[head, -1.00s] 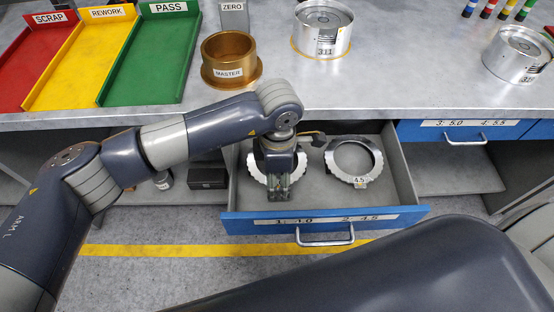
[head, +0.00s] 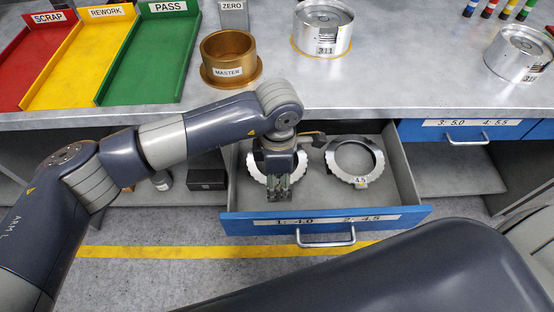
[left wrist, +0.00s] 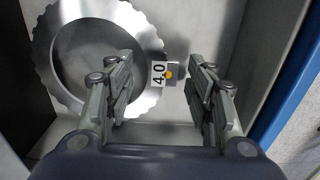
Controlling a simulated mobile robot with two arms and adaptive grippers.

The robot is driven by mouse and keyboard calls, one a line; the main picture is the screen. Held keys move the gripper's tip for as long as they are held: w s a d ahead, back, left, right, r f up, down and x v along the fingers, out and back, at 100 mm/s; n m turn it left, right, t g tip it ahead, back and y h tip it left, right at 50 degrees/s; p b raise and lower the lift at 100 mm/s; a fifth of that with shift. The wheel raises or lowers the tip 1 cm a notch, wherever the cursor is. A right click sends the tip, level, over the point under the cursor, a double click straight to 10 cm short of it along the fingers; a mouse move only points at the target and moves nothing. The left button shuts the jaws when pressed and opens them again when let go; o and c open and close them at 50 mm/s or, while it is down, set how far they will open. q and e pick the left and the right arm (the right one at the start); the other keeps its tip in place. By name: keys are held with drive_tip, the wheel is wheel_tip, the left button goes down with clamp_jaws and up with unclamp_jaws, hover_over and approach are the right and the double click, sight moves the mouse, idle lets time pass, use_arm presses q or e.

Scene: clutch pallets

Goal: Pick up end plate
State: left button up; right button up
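Two silver ring-shaped end plates with notched rims lie flat in the open drawer. The left end plate (head: 256,166) is partly hidden by my left gripper (head: 279,190). In the left wrist view this end plate (left wrist: 42,58) carries a small tab with a 4.0 tag (left wrist: 159,74). My left gripper (left wrist: 162,72) is open above it, with one finger on each side of the tab and nothing held. The right end plate (head: 378,163) has a 4.5 tag and lies clear of the gripper. My right gripper is out of view.
The drawer's blue front (head: 390,217) has a metal handle (head: 326,238) and stands pulled out below the grey bench (head: 150,118). On the bench stand a brass MASTER ring (head: 228,52), silver clutch housings (head: 321,25) and red, yellow and green trays (head: 150,60).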

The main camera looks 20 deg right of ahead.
use_arm(q)
clamp_jaws()
drive_tip(key=shift+r, duration=0.15)
